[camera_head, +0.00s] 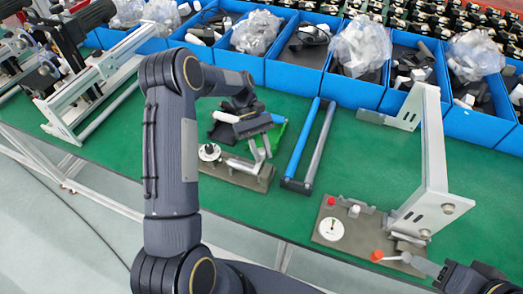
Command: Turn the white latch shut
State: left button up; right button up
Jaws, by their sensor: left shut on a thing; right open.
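A fixture on a grey-brown base plate (237,178) stands on the green table in the middle of the head view. It carries a round white dial with a dark knob and a pale, whitish latch lever (242,166) lying low across it. My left gripper (261,153) comes down over the lever's right end and is shut on it; the exact contact is small and partly hidden by the fingers. My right gripper (425,266) is at the bottom right, open, beside a second fixture (345,237) with a white dial and red knobs.
A blue-and-grey two-bar frame (309,150) lies just right of the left gripper. A tall grey bracket (434,150) stands over the second fixture. Blue bins (353,93) with bagged parts line the back.

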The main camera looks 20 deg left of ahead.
pick_arm(q)
jog(key=shift+m, duration=0.3)
dwell(0.4)
jog(key=o, duration=1)
jog(key=shift+w+a, duration=0.1)
jog(key=shift+w+a+r, duration=0.2)
jog(key=shift+r, duration=0.1)
jog(key=b+v, duration=0.1)
jog(key=v, duration=0.6)
jog(key=shift+d+b, duration=0.1)
jog(key=shift+b, duration=0.2)
